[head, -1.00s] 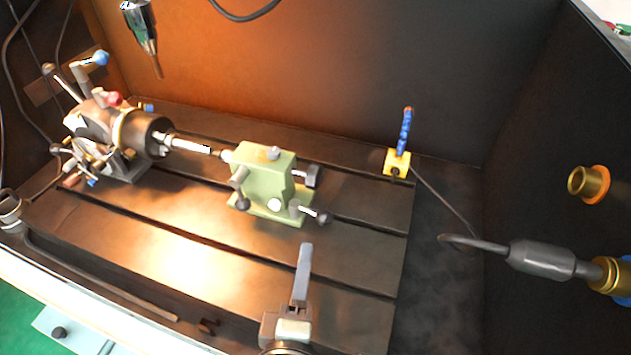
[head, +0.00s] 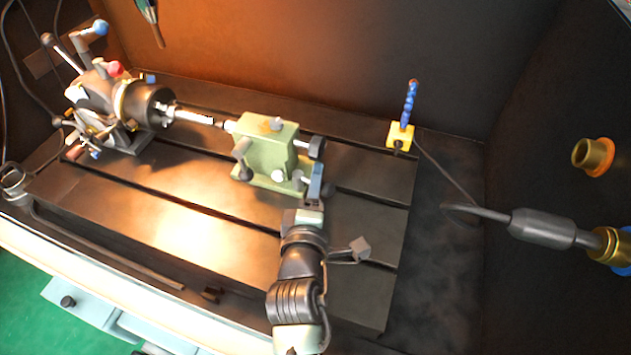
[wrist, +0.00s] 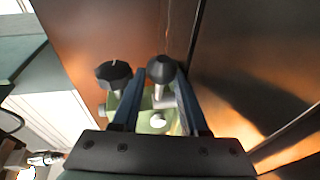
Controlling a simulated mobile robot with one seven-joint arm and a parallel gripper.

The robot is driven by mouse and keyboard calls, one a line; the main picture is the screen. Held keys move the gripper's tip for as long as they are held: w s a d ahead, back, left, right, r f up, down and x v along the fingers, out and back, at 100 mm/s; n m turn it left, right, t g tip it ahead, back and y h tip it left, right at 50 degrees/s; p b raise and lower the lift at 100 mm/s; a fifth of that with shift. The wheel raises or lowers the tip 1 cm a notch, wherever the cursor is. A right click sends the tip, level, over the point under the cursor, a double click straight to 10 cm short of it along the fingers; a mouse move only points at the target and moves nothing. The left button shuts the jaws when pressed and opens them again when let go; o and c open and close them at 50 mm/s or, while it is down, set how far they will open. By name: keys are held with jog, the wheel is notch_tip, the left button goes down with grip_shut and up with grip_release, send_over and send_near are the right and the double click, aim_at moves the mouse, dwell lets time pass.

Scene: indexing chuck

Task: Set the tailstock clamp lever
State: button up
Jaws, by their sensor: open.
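The green tailstock (head: 268,150) stands on the slotted table in the head view. A lever with a black ball knob (wrist: 161,69) shows between my gripper's fingers in the wrist view, with a finger on each side; I cannot tell if either touches it. In the head view its black knob (head: 328,190) is partly hidden by my gripper (head: 317,182). My gripper is open at the tailstock's front right foot. A dark lobed knob (wrist: 113,74) lies just outside the left finger. Another lever with a black knob (head: 246,175) hangs on the tailstock's left side.
The indexing chuck (head: 125,105) with its coloured handles stands at the left, its workpiece reaching to the tailstock. A yellow block with a blue hose (head: 400,136) stands behind right. A grey nozzle (head: 541,229) juts from the right wall.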

grip_shut()
jog(key=shift+d, duration=0.25)
dwell(1.3)
